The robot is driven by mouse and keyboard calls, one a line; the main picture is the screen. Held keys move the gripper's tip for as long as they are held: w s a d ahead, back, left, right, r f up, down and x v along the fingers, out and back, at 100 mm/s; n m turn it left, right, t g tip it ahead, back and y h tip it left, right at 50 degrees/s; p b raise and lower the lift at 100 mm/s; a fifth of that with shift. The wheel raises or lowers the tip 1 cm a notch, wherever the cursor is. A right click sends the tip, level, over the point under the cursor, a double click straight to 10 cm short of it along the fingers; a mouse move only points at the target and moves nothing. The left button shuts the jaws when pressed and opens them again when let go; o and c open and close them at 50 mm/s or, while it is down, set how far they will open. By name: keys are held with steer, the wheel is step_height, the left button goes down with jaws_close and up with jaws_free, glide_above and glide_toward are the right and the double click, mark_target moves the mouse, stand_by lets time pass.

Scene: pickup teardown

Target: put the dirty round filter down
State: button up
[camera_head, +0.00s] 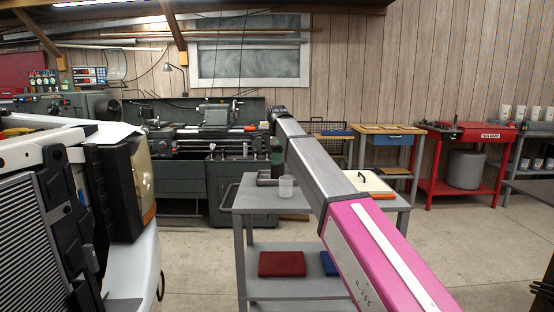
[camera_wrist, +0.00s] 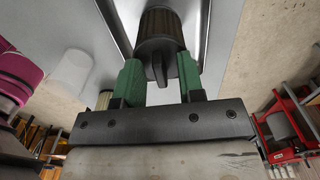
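In the wrist view my gripper (camera_wrist: 160,72) has two green fingers closed on the sides of a dark brown, ribbed round piece, which I take to be the dirty round filter (camera_wrist: 160,28). A dark fin-like part sticks out of it between the fingers. A grey surface lies behind it; I cannot tell whether the filter touches it. A smaller cream ribbed cylinder (camera_wrist: 104,98) shows beside the left finger, partly hidden.
A translucent cup (camera_head: 286,187) stands on the cart top; it also shows in the wrist view (camera_wrist: 70,70). A white tray (camera_head: 366,181) is at the cart's right. A red box (camera_head: 282,264) lies on the lower shelf. The pickup's front (camera_head: 140,190) is at left.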

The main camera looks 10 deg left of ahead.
step_height(320, 180, up, 12)
stand_by(0.6)
steer(key=shift+r, duration=0.1)
